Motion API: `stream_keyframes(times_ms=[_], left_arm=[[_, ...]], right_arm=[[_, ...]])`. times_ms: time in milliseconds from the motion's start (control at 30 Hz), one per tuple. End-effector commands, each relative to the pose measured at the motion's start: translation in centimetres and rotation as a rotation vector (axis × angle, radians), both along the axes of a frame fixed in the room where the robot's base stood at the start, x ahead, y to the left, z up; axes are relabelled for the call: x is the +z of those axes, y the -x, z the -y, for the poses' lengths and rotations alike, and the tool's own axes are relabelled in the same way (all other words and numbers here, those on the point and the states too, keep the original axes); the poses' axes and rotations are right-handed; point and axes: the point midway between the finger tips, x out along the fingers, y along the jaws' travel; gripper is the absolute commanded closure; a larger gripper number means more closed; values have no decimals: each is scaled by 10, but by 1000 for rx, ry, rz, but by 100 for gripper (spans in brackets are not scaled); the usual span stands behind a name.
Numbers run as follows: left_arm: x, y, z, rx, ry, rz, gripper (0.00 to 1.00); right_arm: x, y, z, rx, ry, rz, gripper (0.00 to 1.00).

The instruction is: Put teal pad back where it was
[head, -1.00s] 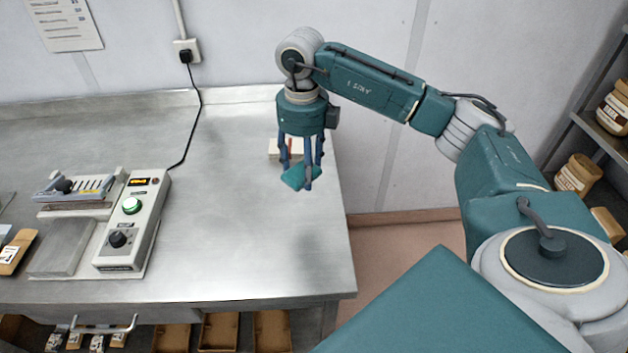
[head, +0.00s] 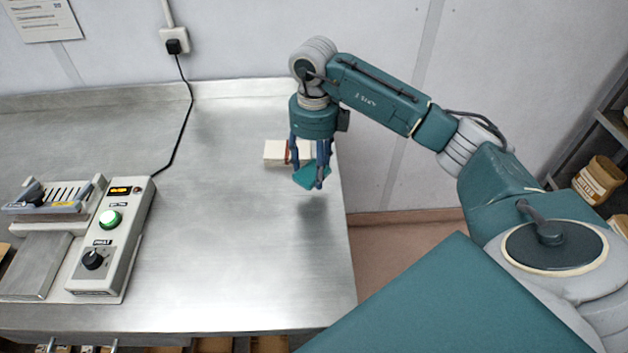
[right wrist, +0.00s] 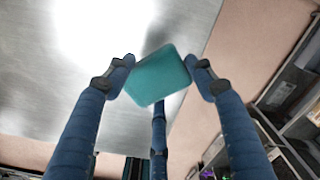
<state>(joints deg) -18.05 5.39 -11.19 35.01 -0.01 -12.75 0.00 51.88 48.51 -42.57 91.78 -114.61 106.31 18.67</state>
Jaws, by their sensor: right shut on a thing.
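The teal pad (head: 309,178) is a small flat block held in my right gripper (head: 310,176), above the right part of the steel table. In the right wrist view the pad (right wrist: 160,75) sits between the blue fingers of the gripper (right wrist: 159,77), and is slightly turned. The right gripper is shut on it. A shadow on the table below shows a gap under the pad. My left gripper is in neither view.
A pale block with a red band (head: 275,151) lies on the steel table (head: 240,240) just behind the gripper. A control box (head: 110,240) with a green button stands at left, beside a slotted device (head: 50,195). The table's middle is clear.

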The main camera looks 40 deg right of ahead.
Motion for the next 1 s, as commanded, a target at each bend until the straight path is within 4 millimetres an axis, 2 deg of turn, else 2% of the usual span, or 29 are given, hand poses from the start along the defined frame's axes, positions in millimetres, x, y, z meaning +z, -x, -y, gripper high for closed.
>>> stream_keyframes(times_ms=[100, 233, 500, 667, 900, 933, 1000], left_arm=[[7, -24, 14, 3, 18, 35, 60], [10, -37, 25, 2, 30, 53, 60], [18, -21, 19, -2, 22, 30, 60], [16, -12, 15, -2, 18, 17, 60], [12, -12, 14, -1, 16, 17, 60], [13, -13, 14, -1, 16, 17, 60], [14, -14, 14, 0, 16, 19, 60]], right_arm=[[-15, 0, -1, 1, -1, 0, 74], [-25, 0, -1, 1, -1, -1, 74], [-60, 0, -1, 0, -1, 0, 74], [-64, -1, -1, 1, -1, 3, 74], [-68, 0, 0, 1, 0, 2, 74], [-67, 0, 0, 1, 0, 2, 42], [-66, 0, 0, 1, 0, 2, 28]])
